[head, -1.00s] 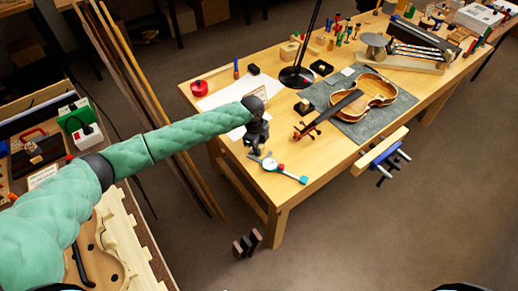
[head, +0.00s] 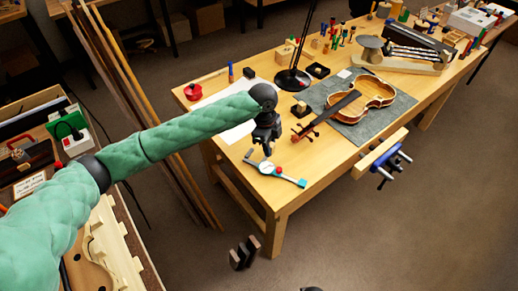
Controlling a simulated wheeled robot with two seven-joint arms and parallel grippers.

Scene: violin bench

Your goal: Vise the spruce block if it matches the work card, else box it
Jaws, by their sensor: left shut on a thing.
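My left gripper (head: 267,150) points down over the near left part of the workbench, just behind a dial caliper (head: 267,168). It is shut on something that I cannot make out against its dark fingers. I cannot identify the spruce block for sure. The vise (head: 388,160), with blue metal parts and a wooden jaw, is on the bench's front edge, to the right of the gripper. The work card is not readable; a white sheet (head: 228,132) lies partly behind my left arm.
A violin (head: 372,94) lies on a grey mat (head: 395,112) in mid-bench. A lamp base (head: 293,79), a red pot (head: 193,92) and a small dark-based block (head: 301,107) stand nearby. Long wood strips (head: 125,85) lean left of the bench (head: 325,170).

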